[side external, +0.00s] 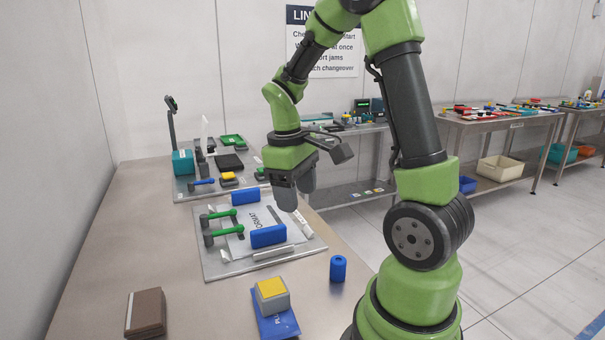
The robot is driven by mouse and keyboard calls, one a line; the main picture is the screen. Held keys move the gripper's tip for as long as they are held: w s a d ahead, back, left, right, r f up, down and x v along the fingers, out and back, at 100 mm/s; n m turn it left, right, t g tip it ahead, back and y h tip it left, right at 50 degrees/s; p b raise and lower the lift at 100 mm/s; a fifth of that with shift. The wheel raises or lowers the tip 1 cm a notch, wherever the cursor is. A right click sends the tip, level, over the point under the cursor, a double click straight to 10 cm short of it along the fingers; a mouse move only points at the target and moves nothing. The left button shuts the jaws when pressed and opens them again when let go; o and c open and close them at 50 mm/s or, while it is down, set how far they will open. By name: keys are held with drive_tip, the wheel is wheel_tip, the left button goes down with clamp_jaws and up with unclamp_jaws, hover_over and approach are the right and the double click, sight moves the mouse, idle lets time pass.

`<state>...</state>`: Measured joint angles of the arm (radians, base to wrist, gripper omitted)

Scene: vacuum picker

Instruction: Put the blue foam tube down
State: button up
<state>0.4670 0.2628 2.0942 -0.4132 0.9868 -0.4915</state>
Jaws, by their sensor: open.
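The blue foam tube (338,269) stands upright on the table near its right edge, in front of and to the right of the grey fixture plate. Nothing is holding it. My gripper (297,196) is above the right side of the plate, behind and to the left of the tube and clear of it. Its two dark grey fingers point down, are open, and show nothing between them.
The grey plate (217,264) carries two blue blocks (268,236), green-handled clamps (222,228) and a white sheet. A yellow-topped grey box (272,294) sits on a blue packet; a brown box (146,312) is front left. The table's left side is clear.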

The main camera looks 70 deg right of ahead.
drive_tip(key=s+a+r+m+t+y, duration=0.1)
drive_tip(key=s+a+r+t, duration=0.2)
drive_tip(key=a, duration=0.4)
drive_tip(key=s+a+r+m+t+y, duration=0.1)
drive_tip(key=s+a+r+t, duration=0.2)
drive_tip(key=a+r+t, duration=0.2)
drive_tip(key=a+r, duration=0.3)
drive_tip(key=shift+s+a+y, duration=0.15)
drive_tip(key=shift+s+y, duration=0.05)
drive_tip(key=shift+y, duration=0.2)
